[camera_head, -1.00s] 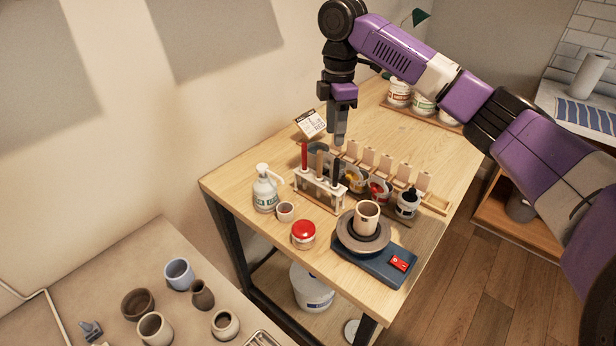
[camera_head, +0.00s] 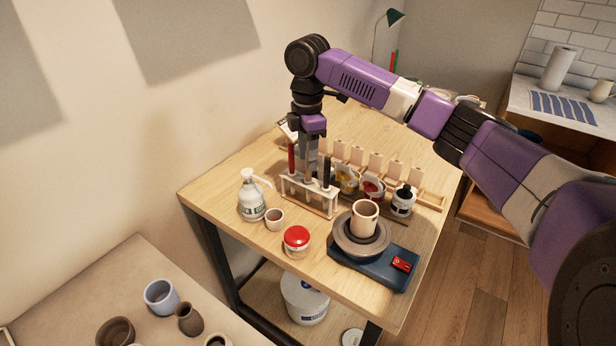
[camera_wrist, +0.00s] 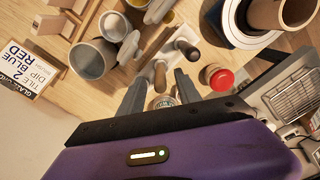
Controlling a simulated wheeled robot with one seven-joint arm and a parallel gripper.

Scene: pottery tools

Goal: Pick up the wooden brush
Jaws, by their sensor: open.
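The wooden brush (camera_head: 308,174) stands upright in a white-and-wood rack (camera_head: 312,203), between a red-handled tool (camera_head: 291,157) on the left and a black-handled tool (camera_head: 326,172) on the right. My gripper (camera_head: 309,157) points down over the rack, in line with the brush, and covers its upper part in the head view. In the wrist view my fingers (camera_wrist: 160,84) are open and apart. A brownish handle end (camera_wrist: 160,76) shows between them; it looks like the brush, but whether it touches a finger is unclear.
A pump bottle (camera_head: 252,196), a small cup (camera_head: 274,219) and a red-lidded jar (camera_head: 297,241) stand left and in front of the rack. A pottery wheel (camera_head: 372,262) with a cup is front right. Glaze cups (camera_head: 372,190) stand behind. A grey mug (camera_wrist: 92,59) is close by.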

